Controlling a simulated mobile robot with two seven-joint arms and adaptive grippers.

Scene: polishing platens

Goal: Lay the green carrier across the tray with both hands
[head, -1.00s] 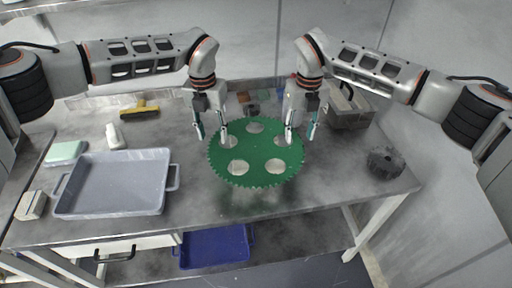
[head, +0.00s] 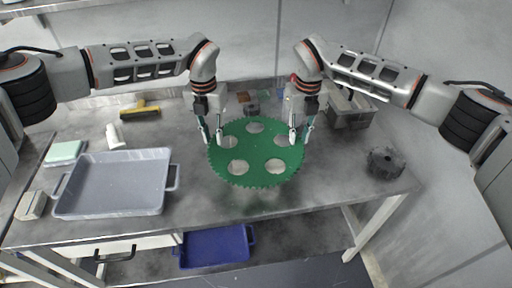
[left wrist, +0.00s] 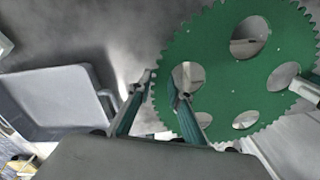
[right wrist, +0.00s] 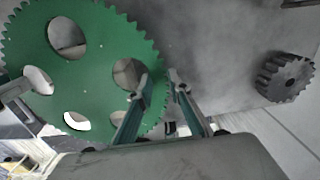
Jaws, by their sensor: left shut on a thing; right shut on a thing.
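The green carrier (head: 255,150) is a toothed disc with several round holes, held roughly level over the middle of the table. My left gripper (head: 212,139) is shut on its left rim, one finger at a hole, as the left wrist view (left wrist: 162,95) also shows. My right gripper (head: 299,137) is shut on its right rim in the same way, seen in the right wrist view (right wrist: 162,90). The grey tray (head: 116,208) is on the table to the left, empty and apart from the carrier.
A dark gear (head: 385,163) lies at the table's right. A grey box (head: 350,112) stands at the back right. A yellow-handled brush (head: 140,109), a white bottle (head: 114,135) and a pale green block (head: 65,151) lie around the tray. A blue bin (head: 214,248) sits below the table.

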